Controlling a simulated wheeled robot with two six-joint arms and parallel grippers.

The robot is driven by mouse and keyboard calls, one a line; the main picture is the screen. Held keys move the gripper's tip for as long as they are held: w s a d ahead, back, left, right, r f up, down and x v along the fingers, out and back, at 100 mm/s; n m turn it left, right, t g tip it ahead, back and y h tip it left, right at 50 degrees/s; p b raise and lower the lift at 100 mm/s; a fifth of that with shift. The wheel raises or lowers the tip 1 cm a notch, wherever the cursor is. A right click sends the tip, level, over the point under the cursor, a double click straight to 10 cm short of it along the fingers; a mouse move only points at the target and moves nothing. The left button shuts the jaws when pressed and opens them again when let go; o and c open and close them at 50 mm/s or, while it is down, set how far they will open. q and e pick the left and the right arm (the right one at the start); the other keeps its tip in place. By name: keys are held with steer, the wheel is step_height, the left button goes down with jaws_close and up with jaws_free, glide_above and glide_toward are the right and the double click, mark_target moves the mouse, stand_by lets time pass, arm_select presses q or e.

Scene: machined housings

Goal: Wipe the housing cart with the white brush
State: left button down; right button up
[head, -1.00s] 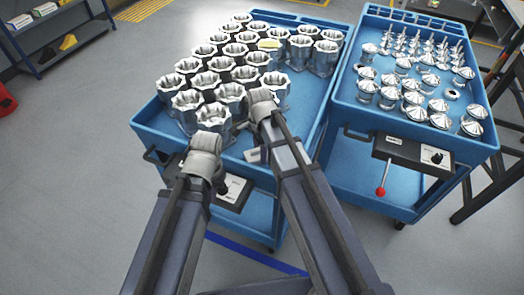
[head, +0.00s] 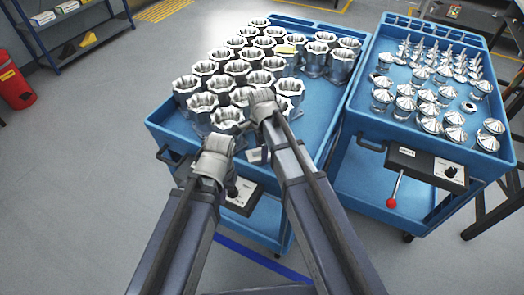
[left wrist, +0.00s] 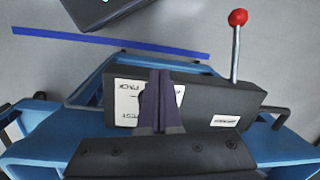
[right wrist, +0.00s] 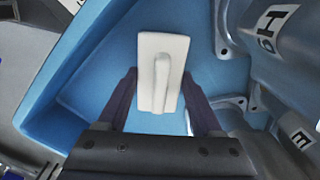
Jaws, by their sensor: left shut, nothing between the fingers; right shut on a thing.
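The housing cart (head: 318,112) is the blue cart on the left, with rows of silver, ring-topped housings (head: 232,68) on its top tray. My right gripper (right wrist: 165,100) is shut on the white brush (right wrist: 147,75), a flat white plate with a raised grip. It is low over bare blue tray near the cart's wall, with housings close on the right in the right wrist view. I cannot tell whether the brush touches the tray. My left gripper (left wrist: 160,100) is shut and empty, pointing down in front of the cart's dark control box (left wrist: 200,100).
A second blue cart (head: 362,108) with silver cone-topped parts stands close on the right. A red-knobbed lever (head: 392,203) sticks out below its tray. A yellow piece (head: 286,50) lies among the housings.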

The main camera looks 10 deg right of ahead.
steer(key=shift+r+p, duration=2.4)
steer(key=shift+r, duration=0.3)
step_height(320, 180, up, 3)
steer(key=p, duration=0.3)
steer(key=shift+r, duration=0.1)
steer(key=shift+s+d, duration=0.1)
